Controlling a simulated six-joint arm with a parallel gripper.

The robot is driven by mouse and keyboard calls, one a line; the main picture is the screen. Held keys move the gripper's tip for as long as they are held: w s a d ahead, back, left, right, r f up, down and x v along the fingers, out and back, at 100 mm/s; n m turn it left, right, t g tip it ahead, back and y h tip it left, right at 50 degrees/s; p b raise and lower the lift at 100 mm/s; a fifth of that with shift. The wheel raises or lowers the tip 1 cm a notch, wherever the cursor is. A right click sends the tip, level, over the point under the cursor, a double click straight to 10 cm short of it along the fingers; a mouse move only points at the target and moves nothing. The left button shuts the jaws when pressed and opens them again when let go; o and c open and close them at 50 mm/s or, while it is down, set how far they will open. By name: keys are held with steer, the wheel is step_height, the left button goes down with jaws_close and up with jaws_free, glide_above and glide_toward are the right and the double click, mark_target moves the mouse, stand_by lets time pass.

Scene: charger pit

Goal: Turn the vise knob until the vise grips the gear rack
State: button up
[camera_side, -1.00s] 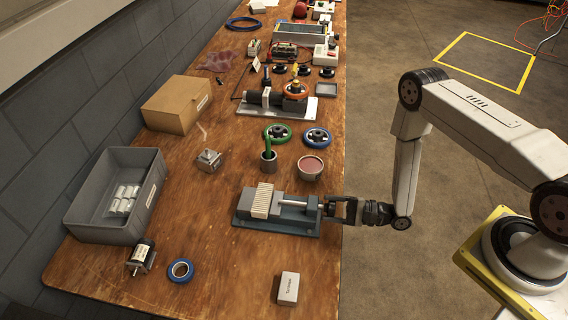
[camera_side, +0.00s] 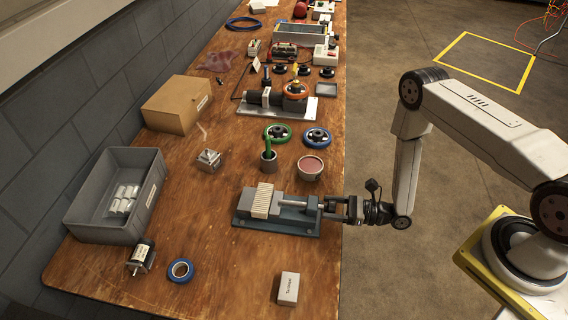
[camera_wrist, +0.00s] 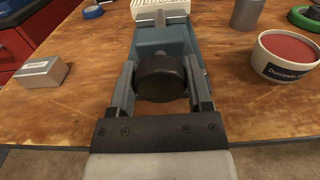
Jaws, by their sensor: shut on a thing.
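The vise (camera_side: 290,222) sits at the table's front edge, with a blue-grey base and a steel screw. The cream gear rack (camera_side: 263,201) stands between its jaws, close to the left jaw; I cannot tell if both jaws touch it. In the wrist view the rack (camera_wrist: 160,10) shows at the top, beyond the vise body (camera_wrist: 165,42). The black round vise knob (camera_wrist: 160,77) is between my gripper's fingers (camera_wrist: 161,85). In the side view my gripper (camera_side: 342,207) reaches in from the right, shut on the knob, which it largely hides.
A tub of red paste (camera_side: 310,168) and a grey cup with a green handle (camera_side: 268,160) stand behind the vise. A small labelled box (camera_side: 288,288) lies in front. A grey bin (camera_side: 118,195), a motor (camera_side: 140,257) and blue tape (camera_side: 181,270) are at left.

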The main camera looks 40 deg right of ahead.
steer(key=shift+m, duration=0.4)
steer(key=o, duration=1.3)
steer(key=shift+s+d, duration=0.1)
steer(key=shift+v, duration=3.8)
